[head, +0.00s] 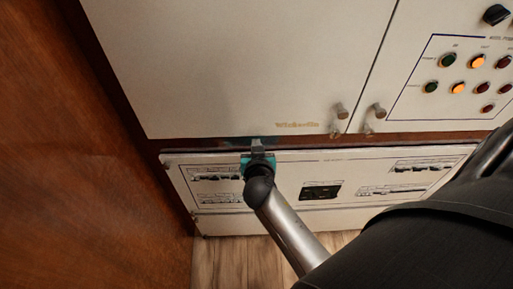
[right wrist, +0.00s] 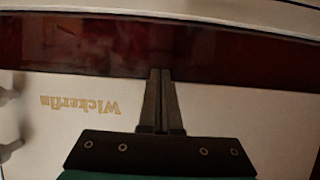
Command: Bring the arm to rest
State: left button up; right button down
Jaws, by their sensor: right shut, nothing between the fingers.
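My right gripper (head: 257,146) is in front of the cabinet, by the top edge of the lower breaker panel (head: 285,187). In the right wrist view its two dark fingers (right wrist: 160,100) are together with nothing between them. They point at the dark red-brown strip (right wrist: 220,55) above the white cabinet face in that picture. I cannot tell if the fingertips touch it. My left gripper is not in view.
Rows of breakers (head: 215,173) and a dark display (head: 320,191) are on the lower panel. Knobs (head: 341,111) stick out from the white doors above. A lamp panel (head: 470,75) is at the upper right. A brown wooden wall (head: 80,150) stands at the left. Wooden floor (head: 235,265) shows below.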

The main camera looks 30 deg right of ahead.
jog(key=shift+r, duration=0.35)
jog(key=shift+f, duration=0.1)
dwell(0.3)
jog(key=s+a+f+n+g+y+b, duration=0.2)
jog(key=s+f, duration=0.3)
jog(key=f, duration=0.5)
jog(key=s+a+f+n+g+y+b, duration=0.1)
jog(key=s+a+f+n+g, duration=0.15)
jog(key=s+f, duration=0.5)
jog(key=s+a+f+n+g+y+b, duration=0.1)
jog(key=s+a+f+y+b, duration=0.15)
jog(key=f, duration=0.85)
jog(key=s+f+n+g+b, duration=0.1)
jog(key=s+f, duration=0.5)
jog(key=s, duration=0.6)
jog(key=s+f+n+g+b, duration=0.1)
jog(key=s+f+g, duration=0.3)
jog(key=s+f, duration=0.3)
jog(key=s+y, duration=0.1)
jog(key=s, duration=0.4)
jog(key=shift+n, duration=0.35)
jog(key=shift+s+d+f, duration=0.1)
jog(key=shift+s, duration=0.1)
